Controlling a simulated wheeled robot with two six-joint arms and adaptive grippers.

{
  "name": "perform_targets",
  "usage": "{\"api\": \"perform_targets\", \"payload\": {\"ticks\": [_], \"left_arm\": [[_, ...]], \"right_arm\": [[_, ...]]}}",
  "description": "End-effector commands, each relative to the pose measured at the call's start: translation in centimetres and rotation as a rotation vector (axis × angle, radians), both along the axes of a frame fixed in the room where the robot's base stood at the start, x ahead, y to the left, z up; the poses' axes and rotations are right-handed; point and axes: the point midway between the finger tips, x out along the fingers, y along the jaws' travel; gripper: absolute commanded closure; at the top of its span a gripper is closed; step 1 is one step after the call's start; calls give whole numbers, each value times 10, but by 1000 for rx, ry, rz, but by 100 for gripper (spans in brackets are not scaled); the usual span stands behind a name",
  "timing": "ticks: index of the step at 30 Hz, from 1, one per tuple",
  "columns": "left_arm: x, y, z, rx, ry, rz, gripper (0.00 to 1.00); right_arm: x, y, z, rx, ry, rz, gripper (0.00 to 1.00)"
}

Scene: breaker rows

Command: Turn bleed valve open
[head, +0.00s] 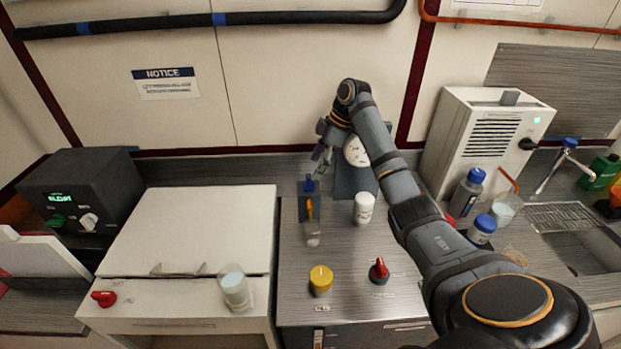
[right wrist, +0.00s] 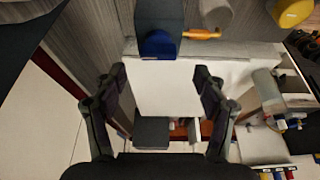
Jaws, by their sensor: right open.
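A small dark blue-grey stand (head: 316,211) with a blue knob (head: 309,185) and an orange spout or lever (head: 309,208) is on the grey counter; no label marks it as the bleed valve. In the right wrist view the blue knob (right wrist: 158,46) is ahead of the fingers, with the orange part (right wrist: 201,35) beside it. My right gripper (head: 321,160) is open and empty, just above and behind the knob, apart from it. The knob's exact turn is hard to tell. My left gripper is not in view.
A clear cup (head: 312,236) is in front of the stand. A white dial gauge (head: 356,153) and a white bottle (head: 363,208) stand to its right. A yellow knob (head: 321,279) and a red knob (head: 379,270) are nearer. The pale lid (head: 195,230) at left is clear.

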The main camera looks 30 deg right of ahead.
Motion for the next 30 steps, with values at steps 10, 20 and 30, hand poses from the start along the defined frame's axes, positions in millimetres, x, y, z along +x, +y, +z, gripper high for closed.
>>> {"api": "perform_targets", "payload": {"ticks": [10,20,30], "left_arm": [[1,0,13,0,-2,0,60],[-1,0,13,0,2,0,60],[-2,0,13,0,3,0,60]], "right_arm": [[10,16,-43,1,-1,0,28],[10,17,-46,-1,-1,1,35],[10,17,-45,-1,-1,1,81]]}}
